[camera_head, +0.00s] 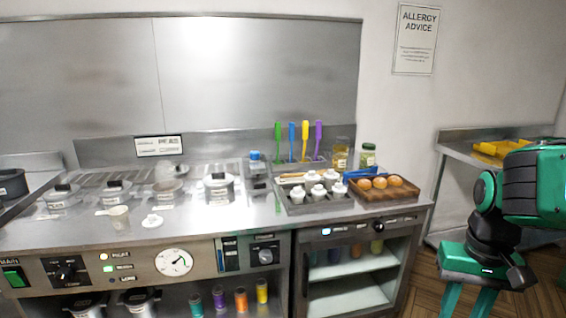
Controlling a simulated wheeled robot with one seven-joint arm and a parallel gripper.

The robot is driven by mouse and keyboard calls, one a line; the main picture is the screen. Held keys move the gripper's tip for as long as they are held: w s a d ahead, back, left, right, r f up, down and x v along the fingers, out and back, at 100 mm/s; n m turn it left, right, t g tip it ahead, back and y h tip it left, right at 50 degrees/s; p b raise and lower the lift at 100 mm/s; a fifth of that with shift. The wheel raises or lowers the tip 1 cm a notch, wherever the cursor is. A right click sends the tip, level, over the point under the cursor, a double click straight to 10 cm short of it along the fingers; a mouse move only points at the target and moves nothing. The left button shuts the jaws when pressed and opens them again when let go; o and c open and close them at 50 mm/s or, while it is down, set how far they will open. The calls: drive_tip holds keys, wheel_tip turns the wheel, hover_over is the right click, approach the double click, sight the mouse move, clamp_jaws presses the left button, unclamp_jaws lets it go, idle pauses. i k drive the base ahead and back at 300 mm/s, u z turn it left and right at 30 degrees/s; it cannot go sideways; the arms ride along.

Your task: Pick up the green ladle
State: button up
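The green ladle (278,137) stands upright with its handle up at the back of the steel counter. It is the leftmost in a row with a blue (291,136), a yellow (304,137) and a purple utensil (317,137). Its lower end is hard to make out. My gripper (466,305) hangs at the lower right, over the floor beside the counter, far from the ladle. Its two teal fingers point down and stand apart, with nothing seen between them. The fingertips are cut off by the picture's bottom edge.
In front of the utensils stand a tray with white-topped containers (313,184) and a wooden tray of brown eggs (380,183). Jars (368,155) stand right of the utensils. Lidded pots (218,186) fill the left. A side table (456,152) with a yellow tray (498,148) is behind my arm.

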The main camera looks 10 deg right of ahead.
sight(277, 125)
drive_tip(key=z, duration=0.1)
drive_tip(key=i, duration=1)
drive_tip(key=u, duration=0.1)
